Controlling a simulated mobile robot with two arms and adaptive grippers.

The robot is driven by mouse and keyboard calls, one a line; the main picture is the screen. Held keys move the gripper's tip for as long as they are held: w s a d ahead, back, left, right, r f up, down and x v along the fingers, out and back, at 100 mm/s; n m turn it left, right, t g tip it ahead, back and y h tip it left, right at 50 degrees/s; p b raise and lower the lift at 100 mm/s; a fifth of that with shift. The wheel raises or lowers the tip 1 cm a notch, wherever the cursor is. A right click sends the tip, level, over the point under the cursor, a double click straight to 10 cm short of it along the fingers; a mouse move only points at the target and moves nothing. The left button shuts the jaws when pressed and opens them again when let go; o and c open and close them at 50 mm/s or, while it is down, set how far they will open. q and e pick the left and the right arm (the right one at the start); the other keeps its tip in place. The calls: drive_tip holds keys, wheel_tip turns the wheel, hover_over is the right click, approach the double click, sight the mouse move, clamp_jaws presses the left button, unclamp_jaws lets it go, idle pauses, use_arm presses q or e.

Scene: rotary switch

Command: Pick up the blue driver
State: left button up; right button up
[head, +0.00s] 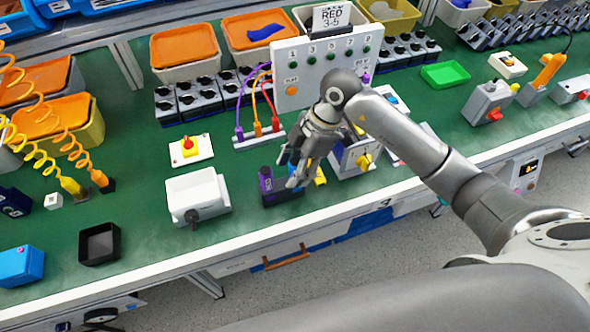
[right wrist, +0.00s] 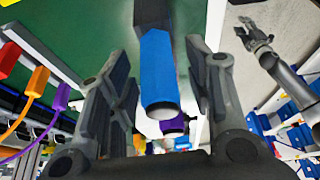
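The blue driver (right wrist: 160,75) shows its handle in the right wrist view, with a dark block (right wrist: 154,14) at its far end. My right gripper (right wrist: 160,95) is open, with one finger on each side of the blue handle and a gap on both sides.
A purple driver (head: 266,181) and a yellow driver (head: 320,176) stand close to my right gripper. A white box with a knob (head: 198,196) is to the left. The panel with buttons (head: 322,68) stands behind.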

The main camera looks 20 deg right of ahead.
clamp_jaws()
drive_tip(key=shift+r, duration=0.15)
wheel_tip(320, 180, up, 10)
drive_tip(key=shift+f+b, duration=0.1)
drive_tip(key=shift+b, duration=0.35)
drive_tip(key=c, duration=0.6)
unclamp_jaws()
clamp_jaws()
